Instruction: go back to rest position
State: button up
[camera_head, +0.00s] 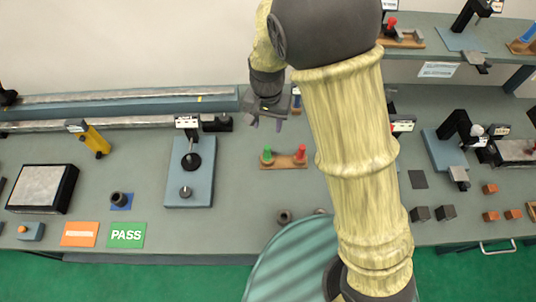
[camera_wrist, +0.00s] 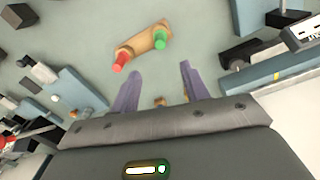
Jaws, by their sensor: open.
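My gripper (camera_head: 268,118) is raised above the back part of the workbench in the head view, pointing down. In the wrist view its two purple fingers (camera_wrist: 157,90) stand wide apart with nothing between them. Below and beyond the fingertips is a wooden stand (camera_wrist: 141,42) with a red peg (camera_wrist: 121,60) and a green peg (camera_wrist: 160,39). The same stand shows in the head view (camera_head: 284,162), apart from the gripper. My arm hides part of the bench's middle.
A blue fixture plate (camera_head: 190,180), a dark ring on a blue pad (camera_head: 121,200), an orange card (camera_head: 79,234) and a green PASS card (camera_head: 126,235) lie to the left. Several small blocks (camera_head: 490,215) and a blue-based press (camera_head: 447,150) are at the right. A raised shelf (camera_head: 425,30) is behind.

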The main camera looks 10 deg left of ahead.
notch_tip(320, 180, up, 2)
jog(key=shift+s+r, duration=0.1)
dwell(0.5)
jog(key=s+d+r+t, duration=0.1)
jog(key=s+d+r, duration=0.1)
jog(key=d, duration=1.1)
jog(key=s+d+r+t, duration=0.1)
jog(key=s+d, duration=0.4)
jog(key=d, duration=0.7)
jog(key=shift+d+r+t, duration=0.3)
jog(key=shift+d+r, duration=0.1)
jog(key=shift+r, duration=0.3)
